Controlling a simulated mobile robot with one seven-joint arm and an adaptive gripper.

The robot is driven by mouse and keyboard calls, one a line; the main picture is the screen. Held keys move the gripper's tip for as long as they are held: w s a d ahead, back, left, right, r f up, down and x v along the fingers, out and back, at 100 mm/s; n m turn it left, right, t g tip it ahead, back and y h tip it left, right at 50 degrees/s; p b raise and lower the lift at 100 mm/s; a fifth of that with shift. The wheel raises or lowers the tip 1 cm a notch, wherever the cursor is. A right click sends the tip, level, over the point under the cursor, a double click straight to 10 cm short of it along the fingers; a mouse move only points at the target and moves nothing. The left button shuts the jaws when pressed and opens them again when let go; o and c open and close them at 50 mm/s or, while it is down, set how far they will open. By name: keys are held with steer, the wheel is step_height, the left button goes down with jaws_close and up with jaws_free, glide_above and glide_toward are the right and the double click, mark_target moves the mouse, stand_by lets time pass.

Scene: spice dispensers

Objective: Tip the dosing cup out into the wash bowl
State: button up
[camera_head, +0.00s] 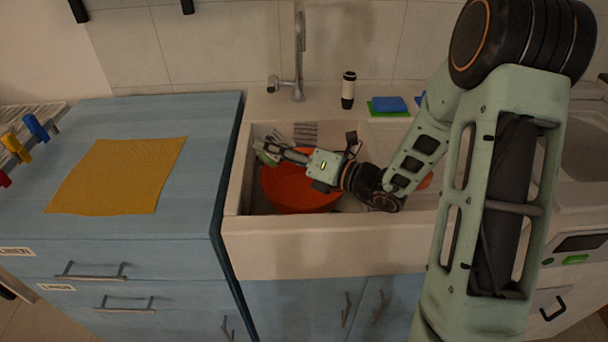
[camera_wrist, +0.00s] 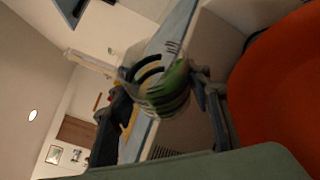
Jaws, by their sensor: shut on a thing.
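The orange wash bowl (camera_head: 300,190) sits in the sink, partly covered by my forearm and wrist; its orange side also fills the right of the wrist view (camera_wrist: 285,90). My gripper (camera_head: 270,151) is shut on the dosing cup, at the bowl's back left edge. In the wrist view the dosing cup (camera_wrist: 160,92) is clear, with dark bands and a green part, and a grey finger shows beside it. The wrist view is rolled over sideways. In the head view the cup is small and partly hidden, so its exact tilt and contents cannot be told.
The sink (camera_head: 330,245) has a raised front wall. A tap (camera_head: 298,70) stands behind it, with a black-and-white bottle (camera_head: 348,90) and a blue sponge (camera_head: 389,104) to its right. A yellow cloth (camera_head: 118,176) lies on the blue counter at left.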

mark_target(274, 133)
steer(key=shift+r+m+y, duration=0.25)
steer(key=shift+m+y, duration=0.05)
steer(key=shift+m, duration=0.1)
steer(key=shift+r, duration=0.25)
steer(key=shift+w+d+r+m+t+y+p, duration=0.1)
steer(key=shift+r+m+t+y+p, duration=0.2)
steer(key=shift+r+m, duration=0.6)
steer(key=shift+d+r+m+t+y+p, duration=0.15)
steer(key=shift+r+m+t, duration=0.25)
steer(key=shift+r+m, duration=0.5)
stand_by(0.7)
steer(key=shift+w+d+r+m+t+y+p, duration=0.3)
steer(key=shift+w+d+r+m+p, duration=0.35)
steer(key=shift+p, duration=0.45)
stand_by(0.4)
steer(key=shift+d+r+m+t+p, duration=0.15)
steer(key=shift+r+m+t+p, duration=0.15)
steer(key=shift+r+m+p, duration=0.6)
steer(key=shift+d+r+m+t+p, duration=0.15)
steer(key=shift+r+m+t+p, duration=0.25)
steer(key=shift+p, duration=0.75)
steer(key=shift+f, duration=0.15)
